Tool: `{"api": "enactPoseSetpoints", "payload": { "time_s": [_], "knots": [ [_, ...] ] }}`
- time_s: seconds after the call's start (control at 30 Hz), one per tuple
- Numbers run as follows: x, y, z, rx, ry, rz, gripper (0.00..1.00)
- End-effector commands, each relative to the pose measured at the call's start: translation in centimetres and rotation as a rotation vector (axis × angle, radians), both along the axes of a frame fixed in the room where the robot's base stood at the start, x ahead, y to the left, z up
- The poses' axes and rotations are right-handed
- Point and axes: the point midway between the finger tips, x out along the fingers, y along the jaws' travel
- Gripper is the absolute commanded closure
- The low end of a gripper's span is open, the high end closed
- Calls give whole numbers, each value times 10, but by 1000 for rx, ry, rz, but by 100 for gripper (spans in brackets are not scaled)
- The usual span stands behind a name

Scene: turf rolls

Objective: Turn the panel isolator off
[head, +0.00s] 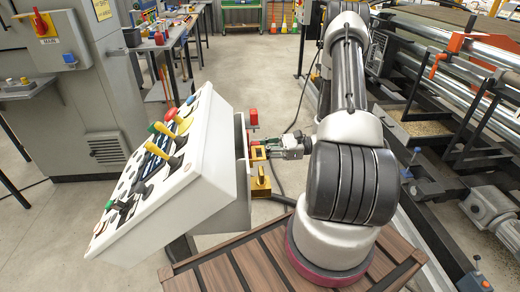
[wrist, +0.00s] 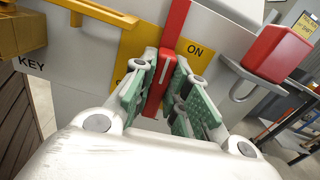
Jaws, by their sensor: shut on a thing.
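The panel isolator is on the right side of the tilted control console (head: 228,205). In the wrist view its red handle (wrist: 174,28) stands in front of a yellow plate (wrist: 198,62). "ON" is printed on the plate, right of the handle; a second label on the left is mostly hidden by a finger. My gripper (wrist: 158,88) has its green-padded fingers on both sides of the handle and is shut on it. In the head view my gripper (head: 273,149) reaches the console side from the right; the handle is small and partly hidden there.
A red padlock (wrist: 278,52) hangs beside the plate, and a yellow piece (wrist: 85,12) sits by a "KEY" label. Another red-and-yellow switch (head: 41,23) is on the grey cabinet (head: 75,90). Machinery with rollers (head: 455,60) stands right. Open floor (head: 262,75) lies behind.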

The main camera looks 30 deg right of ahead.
Motion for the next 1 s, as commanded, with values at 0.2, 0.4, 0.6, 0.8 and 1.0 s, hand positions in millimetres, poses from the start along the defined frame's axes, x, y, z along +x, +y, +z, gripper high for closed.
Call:
{"api": "enactPoseSetpoints", "payload": {
  "time_s": [0.2,0.4,0.6,0.8,1.0],
  "knots": [
    [-2,0,0,-59,-142,-1,100],
    [-4,1,-1,-132,-315,-1,100],
    [-6,2,-2,-205,-490,0,100],
    [-7,3,-4,-278,-665,0,100],
    [-9,3,-6,-351,-840,0,100]
  ]
}}
